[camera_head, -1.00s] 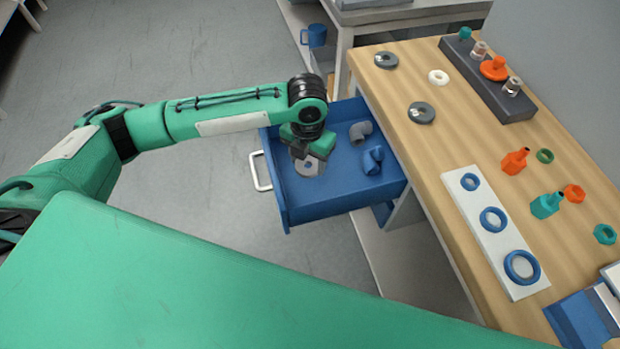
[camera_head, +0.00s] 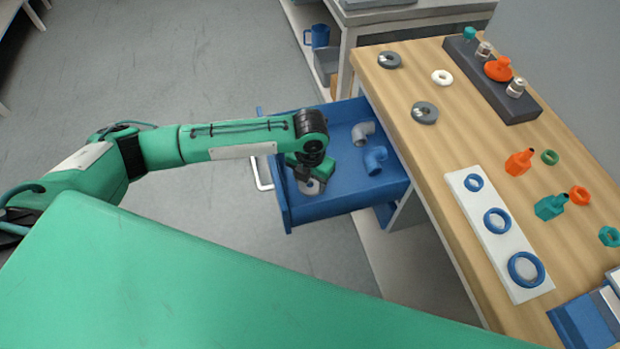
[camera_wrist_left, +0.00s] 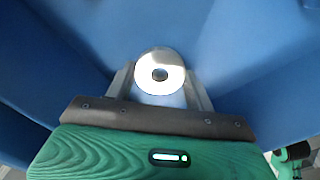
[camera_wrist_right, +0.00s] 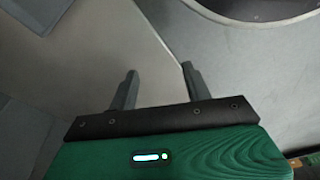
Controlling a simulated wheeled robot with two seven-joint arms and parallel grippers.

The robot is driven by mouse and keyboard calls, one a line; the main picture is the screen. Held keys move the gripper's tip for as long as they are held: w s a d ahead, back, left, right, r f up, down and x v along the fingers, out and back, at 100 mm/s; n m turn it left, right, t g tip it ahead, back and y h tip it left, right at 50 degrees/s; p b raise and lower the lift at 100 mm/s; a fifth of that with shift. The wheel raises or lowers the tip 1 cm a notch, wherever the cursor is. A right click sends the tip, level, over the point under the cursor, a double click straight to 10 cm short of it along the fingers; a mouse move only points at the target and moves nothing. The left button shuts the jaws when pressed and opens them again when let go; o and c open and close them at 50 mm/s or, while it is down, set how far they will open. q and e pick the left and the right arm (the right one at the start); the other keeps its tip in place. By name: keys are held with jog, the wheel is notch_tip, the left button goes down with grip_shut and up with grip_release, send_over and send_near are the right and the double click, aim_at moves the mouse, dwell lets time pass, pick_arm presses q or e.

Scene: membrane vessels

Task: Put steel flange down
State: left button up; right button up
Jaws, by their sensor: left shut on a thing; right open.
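The steel flange (camera_head: 311,187) is a shiny light disc with a central hole, held by my left gripper (camera_head: 312,180) inside the open blue drawer (camera_head: 330,208), near its handle side. In the left wrist view the flange (camera_wrist_left: 160,74) sits between the two fingers of my left gripper (camera_wrist_left: 160,92), which is shut on it. Blue drawer walls (camera_wrist_left: 245,45) surround it there. I cannot tell whether the flange touches the drawer floor. My right gripper (camera_wrist_right: 158,85) shows only in the right wrist view, open and empty over a grey surface.
A grey pipe elbow (camera_head: 363,132) and a blue pipe elbow (camera_head: 375,160) lie in the drawer, right of the flange. The wooden bench (camera_head: 445,150) stands to the right, with dark rings, a white tray (camera_head: 518,277) of blue rings and coloured fittings.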

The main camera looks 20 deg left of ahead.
pick_arm(q)
jog(key=o, duration=1.2)
jog(key=shift+f, duration=0.1)
jog(key=shift+c, duration=0.2)
jog(key=shift+r, duration=0.2)
notch_tip(320, 180, up, 4)
jog(key=shift+r, duration=0.1)
notch_tip(320, 180, up, 8)
jog(key=shift+p, duration=0.35)
pick_arm(e)
jog(key=f, duration=0.2)
jog(key=shift+s+d+f, duration=0.15)
jog(key=shift+s+f, duration=0.1)
jog(key=shift+f, duration=0.1)
jog(key=shift+w+r, duration=0.15)
jog(key=shift+r, duration=0.05)
